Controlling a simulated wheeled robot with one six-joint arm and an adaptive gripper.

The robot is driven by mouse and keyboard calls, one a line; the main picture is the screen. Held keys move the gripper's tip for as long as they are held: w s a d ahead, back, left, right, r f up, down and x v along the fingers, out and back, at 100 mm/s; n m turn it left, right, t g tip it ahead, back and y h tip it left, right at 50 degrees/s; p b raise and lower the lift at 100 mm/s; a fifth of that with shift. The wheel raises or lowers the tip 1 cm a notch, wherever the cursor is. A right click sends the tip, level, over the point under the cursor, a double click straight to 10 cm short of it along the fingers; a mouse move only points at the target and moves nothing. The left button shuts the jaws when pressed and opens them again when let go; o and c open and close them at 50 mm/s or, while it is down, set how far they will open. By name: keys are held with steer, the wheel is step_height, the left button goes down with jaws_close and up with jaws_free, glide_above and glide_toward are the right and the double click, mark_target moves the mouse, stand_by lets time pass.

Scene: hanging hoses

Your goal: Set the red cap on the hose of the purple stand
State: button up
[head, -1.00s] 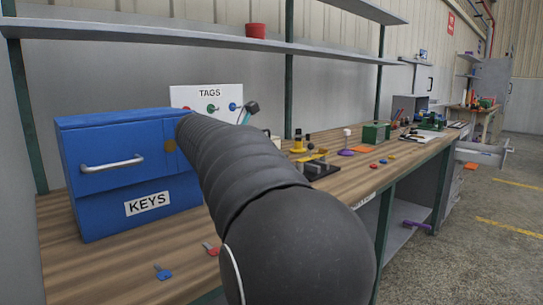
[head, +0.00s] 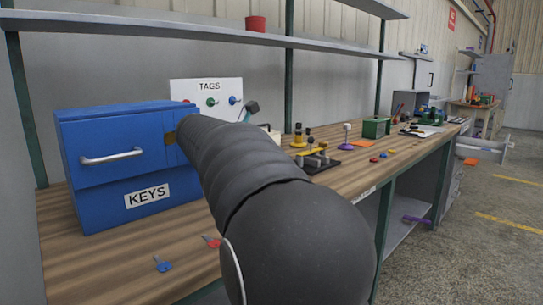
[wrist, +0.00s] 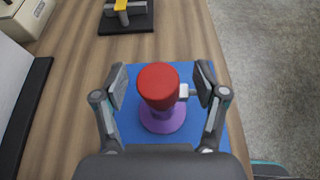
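In the wrist view a red cap (wrist: 158,82), round-topped, is seen from above. Directly under it is a purple stand (wrist: 165,118) with a round base, on a blue mat (wrist: 133,118). A small white piece (wrist: 184,91) sticks out at the cap's right side. My gripper (wrist: 162,86) is open, one finger on each side of the cap, with a gap on the left. The right finger is close to the white piece; I cannot tell if they touch. The cap hides the stand's hose and whether it is seated. My arm hides this spot in the head view.
A blue KEYS cabinet (head: 112,170) stands left on the wooden bench. A TAGS board (head: 207,90) is behind. A dark rack (head: 318,160), a purple piece with a white top (head: 347,128) and a green box (head: 376,128) stand farther along. Open floor lies right.

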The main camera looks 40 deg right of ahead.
steer(key=shift+a, duration=0.1)
steer(key=v, duration=1.1)
steer(key=shift+a+r, duration=0.2)
steer(key=shift+a, duration=0.15)
